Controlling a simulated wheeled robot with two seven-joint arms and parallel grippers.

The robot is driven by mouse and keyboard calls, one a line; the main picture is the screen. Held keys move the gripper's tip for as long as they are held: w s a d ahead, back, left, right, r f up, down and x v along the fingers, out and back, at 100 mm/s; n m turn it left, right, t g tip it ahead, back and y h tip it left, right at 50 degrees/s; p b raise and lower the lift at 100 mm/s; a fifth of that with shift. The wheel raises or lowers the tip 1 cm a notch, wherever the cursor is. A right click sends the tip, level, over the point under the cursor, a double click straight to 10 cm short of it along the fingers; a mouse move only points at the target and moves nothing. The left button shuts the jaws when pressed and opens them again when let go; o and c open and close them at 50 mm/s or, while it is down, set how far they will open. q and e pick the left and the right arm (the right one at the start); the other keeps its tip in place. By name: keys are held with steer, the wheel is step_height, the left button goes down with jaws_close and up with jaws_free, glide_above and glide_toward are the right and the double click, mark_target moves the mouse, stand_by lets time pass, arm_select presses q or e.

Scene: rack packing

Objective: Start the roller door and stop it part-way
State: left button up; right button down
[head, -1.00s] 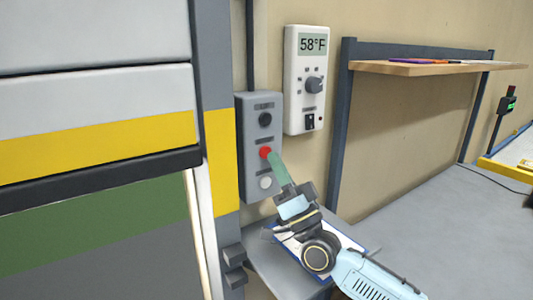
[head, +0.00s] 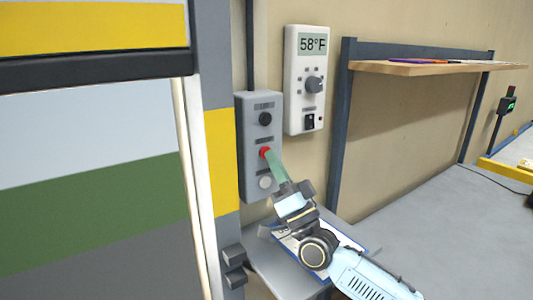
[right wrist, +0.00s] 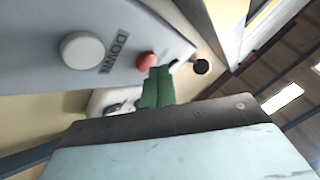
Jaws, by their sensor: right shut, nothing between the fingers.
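The roller door (head: 90,67) is at the left in the head view, its dark bottom edge raised and a wide opening below it. The grey control box (head: 248,178) on the wall has a black button (head: 265,119) at the top, a red button (head: 265,152) in the middle and a white button (head: 265,182) at the bottom. In the right wrist view the white button (right wrist: 82,50) is beside the word DOWN. My right gripper (head: 269,158) is shut and empty, its green fingertips at the red button; I cannot tell whether they touch it. My left gripper is out of view.
A white thermostat (head: 293,110) reading 58°F hangs right of the control box. A wooden shelf (head: 430,67) is further right. A clipboard (head: 345,243) lies on a small grey surface below my right arm. A yellow-banded post (head: 223,150) stands between door and box.

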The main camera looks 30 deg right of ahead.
steer(key=shift+w, duration=0.35)
stand_by(0.4)
steer(key=shift+s, duration=0.2)
steer(key=shift+s+p, duration=0.3)
steer(key=shift+s, duration=0.3)
steer(key=s, duration=0.1)
steer(key=s+p, duration=0.1)
steer(key=s, duration=0.1)
steer(key=s+p, duration=0.1)
steer(key=s, duration=0.1)
steer(key=shift+d, duration=0.25)
stand_by(0.6)
